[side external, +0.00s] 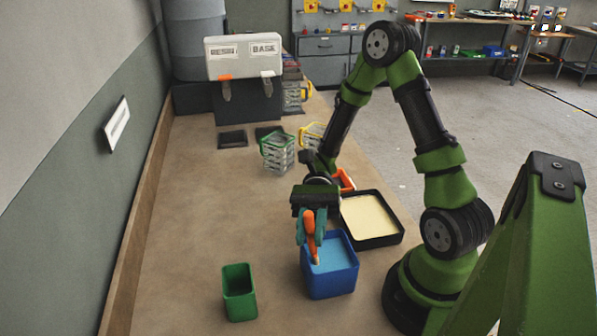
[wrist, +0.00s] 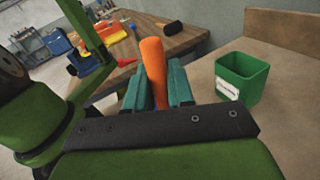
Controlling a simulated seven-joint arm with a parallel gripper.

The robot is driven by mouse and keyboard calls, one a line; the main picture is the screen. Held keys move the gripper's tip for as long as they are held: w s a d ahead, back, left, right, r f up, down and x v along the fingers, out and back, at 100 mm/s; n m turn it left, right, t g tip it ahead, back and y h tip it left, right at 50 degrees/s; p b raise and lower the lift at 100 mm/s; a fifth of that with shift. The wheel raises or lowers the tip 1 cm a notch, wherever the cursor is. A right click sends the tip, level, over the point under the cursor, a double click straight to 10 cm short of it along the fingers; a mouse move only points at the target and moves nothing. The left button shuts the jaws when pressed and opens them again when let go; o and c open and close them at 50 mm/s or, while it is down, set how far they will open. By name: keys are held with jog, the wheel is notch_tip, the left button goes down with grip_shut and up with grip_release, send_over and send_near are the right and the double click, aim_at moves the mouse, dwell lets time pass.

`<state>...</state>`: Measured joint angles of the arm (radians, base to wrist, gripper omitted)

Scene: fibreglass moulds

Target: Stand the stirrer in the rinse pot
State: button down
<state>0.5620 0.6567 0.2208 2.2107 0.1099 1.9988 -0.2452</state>
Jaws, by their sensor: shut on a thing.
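My gripper (side external: 311,226) is shut on the orange stirrer (side external: 311,242), with its teal fingers on either side of it. The stirrer is tilted, with its lower end over or in the opening of a blue pot (side external: 332,287) holding light blue contents; I cannot tell whether it touches them. In the wrist view the stirrer (wrist: 152,60) stands out between the fingers (wrist: 158,90). An open green pot (side external: 239,296) stands on the bench, left of the blue pot. It also shows at right in the wrist view (wrist: 238,82), with an unreadable white label.
A black tray (side external: 386,241) with cream contents is just behind and right of the blue pot. A green-rimmed stack (side external: 277,153) and a white two-part dispenser (side external: 243,57) stand farther back. The bench left of my gripper is clear up to the wall.

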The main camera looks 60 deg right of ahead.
jog(key=c, duration=0.9)
grip_release()
jog(key=f+v, duration=0.1)
jog(key=v, duration=1.6)
jog(key=shift+r, duration=0.45)
